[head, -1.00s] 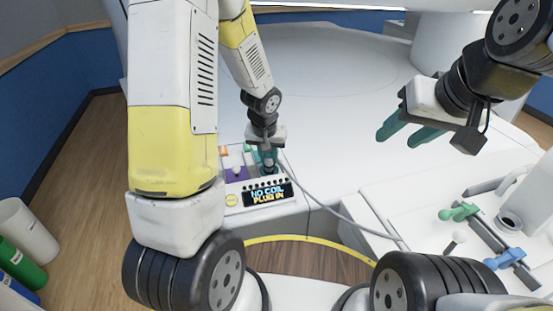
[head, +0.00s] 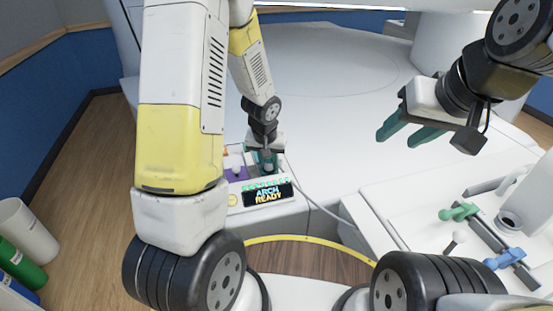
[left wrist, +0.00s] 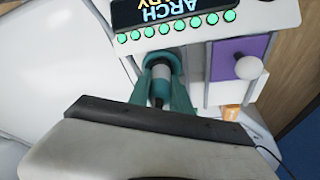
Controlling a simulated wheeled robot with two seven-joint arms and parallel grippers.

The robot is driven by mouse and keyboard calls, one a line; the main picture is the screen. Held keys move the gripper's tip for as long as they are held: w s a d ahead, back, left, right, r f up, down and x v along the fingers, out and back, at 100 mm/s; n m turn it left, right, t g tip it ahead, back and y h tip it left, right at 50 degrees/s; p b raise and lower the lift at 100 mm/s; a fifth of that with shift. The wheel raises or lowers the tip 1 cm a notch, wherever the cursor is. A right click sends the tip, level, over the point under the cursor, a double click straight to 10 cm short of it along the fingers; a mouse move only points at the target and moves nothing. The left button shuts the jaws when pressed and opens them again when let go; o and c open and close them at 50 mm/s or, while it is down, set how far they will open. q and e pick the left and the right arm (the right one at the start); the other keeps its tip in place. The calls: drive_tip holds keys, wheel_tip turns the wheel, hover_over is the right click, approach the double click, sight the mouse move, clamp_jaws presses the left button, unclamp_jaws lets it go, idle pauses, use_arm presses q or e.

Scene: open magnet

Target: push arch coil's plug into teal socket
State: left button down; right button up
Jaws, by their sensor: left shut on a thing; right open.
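My left gripper (head: 265,166) is shut on the arch coil's plug (left wrist: 159,88) at the panel. In the left wrist view the grey and dark plug stands between my teal fingers, its front end at the teal socket (left wrist: 162,57). The seating depth is partly hidden by the fingers. The panel's display (head: 268,195) reads "ARCH READY", and its row of lights (left wrist: 180,27) is green. The grey cable (head: 328,208) runs off to the right. My right gripper (head: 405,132) is open and empty above the white table, far from the panel.
Beside the socket is a purple block (left wrist: 238,58) with a white knob (left wrist: 249,68). The broad white table (head: 330,110) behind is clear.

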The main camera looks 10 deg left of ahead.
idle(0.3)
use_arm(q)
drive_tip(key=c, duration=1.1)
unclamp_jaws()
drive_tip(key=v, duration=0.7)
drive_tip(key=shift+r, duration=0.35)
drive_tip(key=shift+s+r, duration=0.1)
drive_tip(key=shift+s, duration=0.05)
drive_tip(key=s+r+t+h, duration=0.2)
drive_tip(key=s+r, duration=1.7)
drive_tip(key=r, duration=0.1)
drive_tip(key=shift+a+m+t, duration=0.15)
drive_tip(key=shift+m+t, duration=0.15)
drive_tip(key=shift+t, duration=0.1)
